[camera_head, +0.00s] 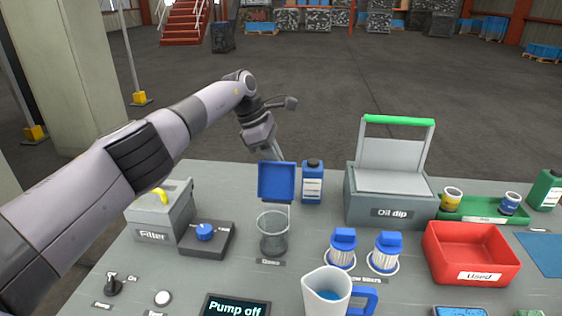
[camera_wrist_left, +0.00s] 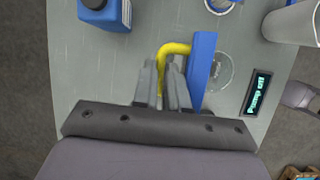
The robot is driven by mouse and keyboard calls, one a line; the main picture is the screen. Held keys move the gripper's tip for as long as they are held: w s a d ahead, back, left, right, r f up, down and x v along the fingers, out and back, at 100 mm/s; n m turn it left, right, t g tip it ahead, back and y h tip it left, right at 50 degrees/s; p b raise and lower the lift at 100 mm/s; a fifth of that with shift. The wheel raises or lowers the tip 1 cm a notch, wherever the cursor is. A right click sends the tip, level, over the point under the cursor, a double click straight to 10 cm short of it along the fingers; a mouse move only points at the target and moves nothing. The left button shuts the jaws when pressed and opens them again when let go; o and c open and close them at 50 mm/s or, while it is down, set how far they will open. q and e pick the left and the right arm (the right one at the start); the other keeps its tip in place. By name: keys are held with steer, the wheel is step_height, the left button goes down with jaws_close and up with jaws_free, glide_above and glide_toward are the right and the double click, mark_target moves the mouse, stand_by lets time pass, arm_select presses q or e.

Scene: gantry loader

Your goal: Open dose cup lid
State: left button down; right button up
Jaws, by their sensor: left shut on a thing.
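The dose cup (camera_head: 273,235) is a clear grey cup standing on the bench. Its blue square lid (camera_head: 276,182) is raised and stands upright above the cup's back edge. In the left wrist view the lid (camera_wrist_left: 203,70) shows edge-on, with a yellow handle (camera_wrist_left: 174,48) beside it and the clear cup (camera_wrist_left: 223,70) to its right. My left gripper (camera_head: 279,156) is behind the lid, its fingertips partly hidden by it. In the left wrist view the fingers (camera_wrist_left: 164,78) are shut on the yellow handle. My right gripper is not in view.
A blue bottle (camera_head: 312,185) stands close right of the lid. A blue knob box (camera_head: 206,236) and the Filter box (camera_head: 160,216) are to the left. The jug (camera_head: 322,298) and two blue-topped filters (camera_head: 341,250) are front right. The Oil dip box (camera_head: 388,200) stands further right.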

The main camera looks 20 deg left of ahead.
arm_select(q)
steer(key=shift+w+a+f, duration=0.25)
steer(key=shift+a+f, duration=0.15)
steer(key=shift+a, duration=0.05)
steer(key=shift+w+a+f, duration=0.2)
steer(key=shift+a+f, duration=0.2)
steer(key=shift+a, duration=0.05)
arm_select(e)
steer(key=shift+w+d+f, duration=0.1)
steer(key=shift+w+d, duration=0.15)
arm_select(q)
steer(key=c, duration=1.4)
jaws_free()
steer(key=shift+o, duration=1.2)
steer(key=shift+w+f, duration=0.25)
steer(key=shift+w, duration=0.1)
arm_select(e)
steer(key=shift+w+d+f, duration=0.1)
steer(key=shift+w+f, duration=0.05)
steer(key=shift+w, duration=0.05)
arm_select(q)
steer(key=shift+s+r, duration=0.1)
steer(key=d+v, duration=0.1)
steer(key=v, duration=0.7)
steer(key=shift+d+r, duration=0.3)
steer(key=shift+r, duration=0.2)
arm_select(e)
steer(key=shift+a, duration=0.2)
arm_select(q)
steer(key=shift+d, duration=0.1)
